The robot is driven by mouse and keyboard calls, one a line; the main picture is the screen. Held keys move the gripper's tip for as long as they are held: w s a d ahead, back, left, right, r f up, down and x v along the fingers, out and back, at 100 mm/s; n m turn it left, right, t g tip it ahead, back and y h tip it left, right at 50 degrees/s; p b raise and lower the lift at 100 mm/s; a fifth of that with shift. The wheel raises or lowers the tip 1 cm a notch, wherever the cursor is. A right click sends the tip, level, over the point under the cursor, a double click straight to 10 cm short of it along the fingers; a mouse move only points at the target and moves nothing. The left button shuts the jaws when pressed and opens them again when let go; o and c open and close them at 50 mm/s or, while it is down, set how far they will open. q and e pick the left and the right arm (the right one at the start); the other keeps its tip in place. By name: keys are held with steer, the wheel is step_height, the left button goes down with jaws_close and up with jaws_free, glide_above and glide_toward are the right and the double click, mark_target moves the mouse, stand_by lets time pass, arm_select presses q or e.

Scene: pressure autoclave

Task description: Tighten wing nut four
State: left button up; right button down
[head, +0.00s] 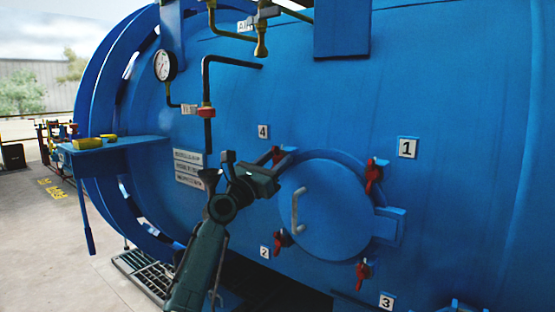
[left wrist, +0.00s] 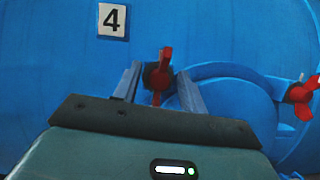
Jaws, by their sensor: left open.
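Wing nut four (head: 277,155) is red and sits at the upper left of the round blue hatch (head: 335,215), below and right of the "4" label (head: 263,131). In the left wrist view the same red wing nut (left wrist: 165,65) stands between the two fingers, with one wing pointing up. My left gripper (head: 256,160) is open, with a finger on each side of the nut; it also shows in the left wrist view (left wrist: 158,86). I cannot tell whether either finger touches the nut. The gripper partly hides the nut in the head view. My right gripper is not in view.
Other red wing nuts sit around the hatch near labels "1" (head: 408,148), "2" (head: 264,252) and "3" (head: 387,301). A bent handle (head: 297,210) sticks out from the hatch. Black piping (head: 207,85) with a red fitting and a gauge (head: 165,66) stands above left.

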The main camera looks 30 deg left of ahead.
arm_select(q)
steer(key=shift+w+r, duration=0.25)
steer(key=shift+w, duration=0.3)
jaws_close()
